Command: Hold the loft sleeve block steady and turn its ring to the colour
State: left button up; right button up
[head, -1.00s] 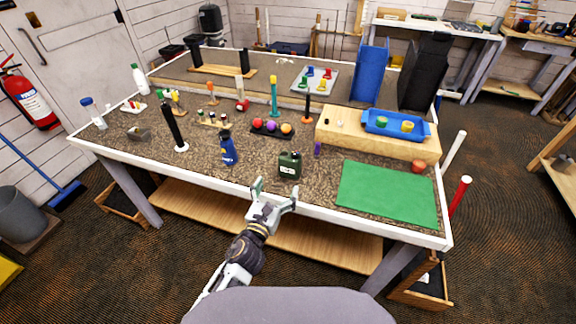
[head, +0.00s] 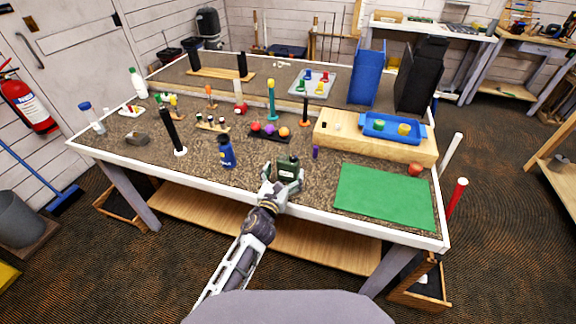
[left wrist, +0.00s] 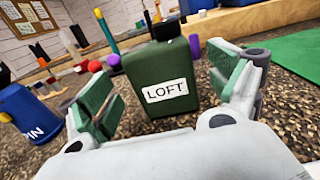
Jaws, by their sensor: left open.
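The loft sleeve block (head: 287,167) is a dark green block near the table's front edge, left of the green mat. In the left wrist view the block (left wrist: 162,72) stands upright with a white LOFT label on its near face and a black part on top. My left gripper (head: 284,180) is open, with its fingers on either side of the block. In the left wrist view the left gripper (left wrist: 168,95) shows gaps between its pads and the block. The ring's colours are too small to make out. My right gripper is not in view.
A blue bottle-like block (head: 226,152) stands left of the loft block; its label in the left wrist view ends in "PIN". A small purple peg (head: 315,152) is close on the right. Behind is a black tray (head: 268,133) of coloured balls. The green mat (head: 385,196) is clear.

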aim_at(286, 170)
pick_arm(q)
jog(key=shift+x, duration=1.2)
jog(key=shift+w+d, duration=0.25)
jog(key=shift+w, duration=0.4)
jog(key=c, duration=1.1)
jog(key=shift+c, duration=0.6)
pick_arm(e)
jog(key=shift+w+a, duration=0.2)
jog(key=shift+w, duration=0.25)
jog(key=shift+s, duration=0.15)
